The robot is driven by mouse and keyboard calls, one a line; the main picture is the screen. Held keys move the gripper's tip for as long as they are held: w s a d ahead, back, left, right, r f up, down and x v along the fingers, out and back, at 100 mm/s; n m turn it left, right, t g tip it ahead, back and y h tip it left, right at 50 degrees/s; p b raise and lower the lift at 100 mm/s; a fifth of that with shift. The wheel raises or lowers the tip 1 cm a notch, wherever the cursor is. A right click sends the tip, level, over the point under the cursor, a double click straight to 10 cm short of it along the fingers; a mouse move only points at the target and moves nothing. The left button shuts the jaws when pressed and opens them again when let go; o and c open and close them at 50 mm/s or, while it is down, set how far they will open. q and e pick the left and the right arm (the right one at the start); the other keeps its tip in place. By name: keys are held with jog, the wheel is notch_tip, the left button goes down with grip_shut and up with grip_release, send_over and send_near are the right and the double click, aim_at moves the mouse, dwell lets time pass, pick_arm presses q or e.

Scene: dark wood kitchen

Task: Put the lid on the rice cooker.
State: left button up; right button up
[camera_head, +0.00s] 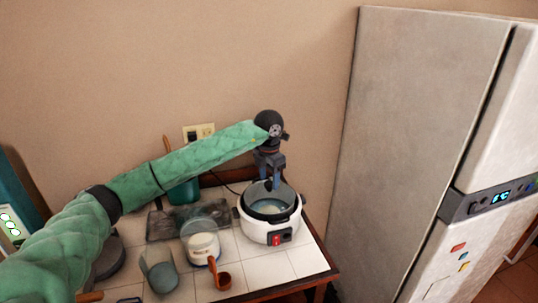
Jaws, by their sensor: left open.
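The white rice cooker (256,231), with a red switch on its front, stands near the table's right edge. Its opening shows a dark inner rim and a pale bluish inside. A grey rounded shape (251,192) rises at the back of the opening; I cannot tell whether it is a tilted lid or the pot's wall. My left gripper (269,186) points down, open, over the back of the opening; I cannot tell whether its fingertips touch anything. A translucent round piece (205,224), possibly a glass lid, shows behind a white labelled container (204,247). My right gripper is out of view.
A dark tray or board (165,224) lies on the white tiled table (249,275). A grey-green cup (160,274) and a brown scoop (221,279) are at the front. A green pot (184,192) stands behind. A tall fridge (417,130) stands right of the table.

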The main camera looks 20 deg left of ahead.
aim_at(269, 183)
pick_arm(q)
jog(key=shift+r+p, duration=0.5)
jog(key=shift+r, duration=0.25)
jog(key=shift+r+b, duration=0.6)
jog(key=shift+r, duration=0.3)
jog(key=shift+r+b, duration=0.3)
jog(key=shift+b, duration=0.05)
notch_tip(269, 183, up, 9)
jog(key=b, duration=0.4)
jog(key=shift+s, duration=0.15)
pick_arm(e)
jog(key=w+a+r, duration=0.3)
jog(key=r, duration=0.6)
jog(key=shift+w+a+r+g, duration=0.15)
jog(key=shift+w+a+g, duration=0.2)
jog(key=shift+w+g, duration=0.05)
